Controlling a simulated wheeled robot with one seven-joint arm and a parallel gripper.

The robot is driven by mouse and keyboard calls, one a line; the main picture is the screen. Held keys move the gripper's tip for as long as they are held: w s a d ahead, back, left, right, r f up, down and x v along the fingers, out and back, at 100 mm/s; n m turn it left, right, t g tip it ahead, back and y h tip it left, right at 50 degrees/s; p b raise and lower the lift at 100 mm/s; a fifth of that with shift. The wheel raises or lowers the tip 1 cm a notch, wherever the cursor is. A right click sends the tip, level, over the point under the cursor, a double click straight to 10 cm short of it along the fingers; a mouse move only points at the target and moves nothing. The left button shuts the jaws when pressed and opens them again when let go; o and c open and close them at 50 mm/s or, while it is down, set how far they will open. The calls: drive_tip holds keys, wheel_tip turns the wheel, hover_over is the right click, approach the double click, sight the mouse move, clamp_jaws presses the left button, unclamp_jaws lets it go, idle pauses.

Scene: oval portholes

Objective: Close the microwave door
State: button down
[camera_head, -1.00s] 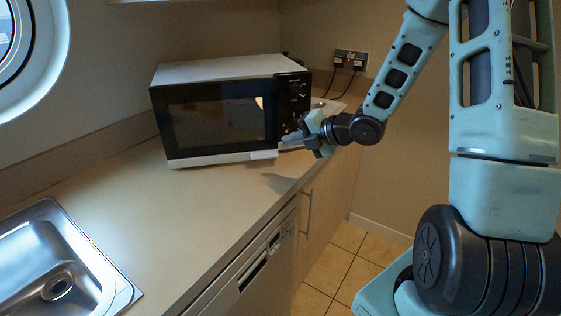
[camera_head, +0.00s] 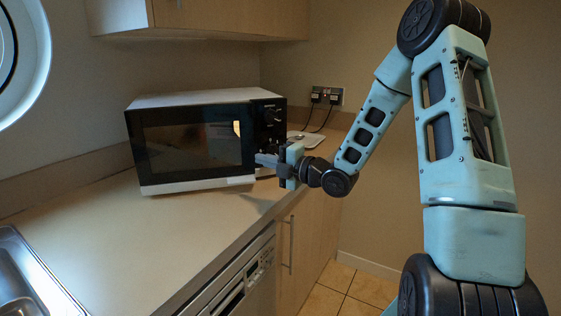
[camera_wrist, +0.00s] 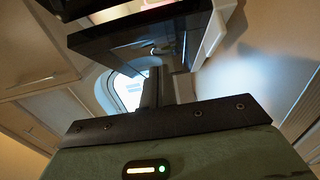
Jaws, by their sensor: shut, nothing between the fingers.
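The microwave (camera_head: 205,98) stands on the counter, white on top with a black front. Its dark door (camera_head: 190,148) is nearly flush with the front; its white lower right corner sticks out slightly past the control panel, so it looks a little ajar. My gripper (camera_head: 263,160) is shut and empty, its fingertips at the door's right edge in front of the lower control panel (camera_head: 270,125). In the wrist view the shut fingers (camera_wrist: 156,85) point toward the dark door panel (camera_wrist: 130,38). I cannot tell whether they touch it.
The counter (camera_head: 110,240) is clear in front of the microwave. A steel sink (camera_head: 25,285) is at lower left. A wall cupboard (camera_head: 200,20) hangs above. A socket with plugs (camera_head: 327,96) and a small white item (camera_head: 308,138) are to the right.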

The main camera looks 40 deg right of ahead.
sight(245, 150)
drive_tip(key=shift+w+d+p, duration=0.25)
drive_tip(key=shift+w+p, duration=0.1)
drive_tip(key=shift+w, duration=1.05)
drive_tip(key=shift+w+d+p, duration=0.2)
drive_tip(key=shift+w+p, duration=0.1)
drive_tip(key=shift+w, duration=1.1)
